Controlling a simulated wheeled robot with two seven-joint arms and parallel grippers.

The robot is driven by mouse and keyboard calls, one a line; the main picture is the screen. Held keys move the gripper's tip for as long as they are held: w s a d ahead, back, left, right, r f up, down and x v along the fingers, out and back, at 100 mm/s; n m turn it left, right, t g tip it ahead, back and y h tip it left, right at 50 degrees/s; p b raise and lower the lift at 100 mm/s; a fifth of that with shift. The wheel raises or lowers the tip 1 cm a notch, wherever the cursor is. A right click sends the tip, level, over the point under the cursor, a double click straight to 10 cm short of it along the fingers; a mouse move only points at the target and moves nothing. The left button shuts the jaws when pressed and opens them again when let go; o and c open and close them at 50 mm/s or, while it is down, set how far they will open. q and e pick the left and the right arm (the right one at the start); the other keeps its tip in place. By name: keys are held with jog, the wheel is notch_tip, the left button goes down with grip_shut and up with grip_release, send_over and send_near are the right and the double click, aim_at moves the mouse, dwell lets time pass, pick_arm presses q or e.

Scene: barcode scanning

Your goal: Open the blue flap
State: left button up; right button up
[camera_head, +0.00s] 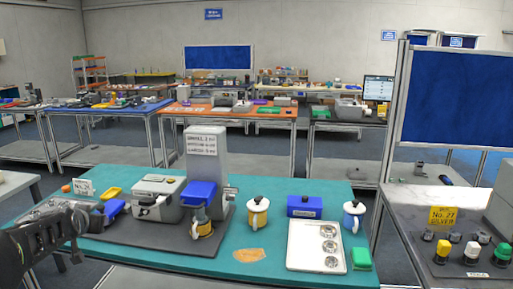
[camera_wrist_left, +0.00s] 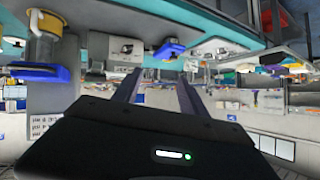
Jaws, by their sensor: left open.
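The blue flap (camera_head: 199,193) sits on the front of a grey upright machine (camera_head: 203,155) with a white label, above a white and yellow container (camera_head: 203,223). It also shows upside down at the left of the left wrist view (camera_wrist_left: 45,71). My left gripper (camera_head: 78,238) is at the lower left of the head view, left of the machine and well apart from the flap. Its two fingers (camera_wrist_left: 157,88) are spread with nothing between them. A second blue piece (camera_head: 112,210) lies near the gripper, left of the small grey machine. My right gripper is not in view.
A small grey machine (camera_head: 155,198) stands left of the tall one on a dark mat. To the right are a white pot (camera_head: 257,213), a blue box (camera_head: 304,206) and a white tray (camera_head: 308,232).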

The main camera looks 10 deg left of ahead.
pick_arm(q)
jog(key=s+d+f+g+h, duration=0.2)
jog(key=d+f+h, duration=0.3)
jog(key=d+f, duration=2.15)
jog(key=s+d+f+g+h, duration=0.2)
jog(key=s+d+f+g, duration=0.1)
jog(key=s+d+f, duration=0.95)
jog(key=s+d+f+g+h, duration=0.1)
jog(key=s+d+f+g, duration=0.1)
jog(key=s+d, duration=0.3)
jog(key=s+d+f+m+g+h, duration=0.1)
jog(key=s+d+f+g, duration=0.2)
jog(key=s, duration=0.9)
jog(key=d+f, duration=0.1)
jog(key=d, duration=0.2)
jog(key=shift+s+d+f+h, duration=0.3)
jog(key=shift+s+h, duration=0.05)
jog(key=shift+h, duration=0.05)
jog(key=shift+c, duration=0.3)
